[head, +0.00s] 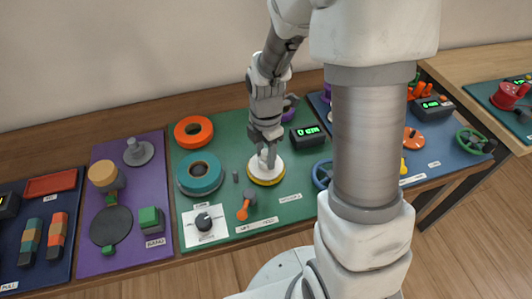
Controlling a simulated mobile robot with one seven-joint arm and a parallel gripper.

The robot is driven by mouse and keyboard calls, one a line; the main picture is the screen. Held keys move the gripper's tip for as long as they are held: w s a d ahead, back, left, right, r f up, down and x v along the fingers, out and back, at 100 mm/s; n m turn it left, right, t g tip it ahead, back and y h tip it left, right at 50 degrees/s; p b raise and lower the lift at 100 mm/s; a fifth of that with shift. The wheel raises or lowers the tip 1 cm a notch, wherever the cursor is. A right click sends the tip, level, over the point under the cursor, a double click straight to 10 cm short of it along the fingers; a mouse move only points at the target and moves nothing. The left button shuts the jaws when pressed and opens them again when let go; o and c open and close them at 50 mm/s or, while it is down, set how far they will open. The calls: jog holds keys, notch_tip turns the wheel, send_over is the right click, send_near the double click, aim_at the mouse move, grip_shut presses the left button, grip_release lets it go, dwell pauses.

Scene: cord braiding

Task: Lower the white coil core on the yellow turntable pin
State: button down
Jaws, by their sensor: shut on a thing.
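The white coil core (257,173) is a round white piece in the middle of the green mat, directly under my gripper (267,156). My gripper points down and is shut on the core's upper middle part. The yellow turntable (268,184) shows as a yellow rim just below the core's front edge. The core looks level and centred over it. The turntable pin is hidden by the core and gripper, and I cannot tell whether the core rests on the turntable or is slightly above it.
On the green mat (222,134) are an orange ring (193,130), a teal spool (200,174), an orange-ended lever (246,207), a dial (204,221) and a black display box (307,136). A purple mat (128,238) lies left. My arm hides part of the right side.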

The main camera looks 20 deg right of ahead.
jog(key=shift+f, duration=0.3)
jog(key=shift+c, duration=1.6)
grip_release()
jog(key=shift+r, duration=0.1)
jog(key=shift+r, duration=0.1)
notch_tip(320, 180, up, 8)
jog(key=p, duration=0.6)
jog(key=shift+p, duration=0.3)
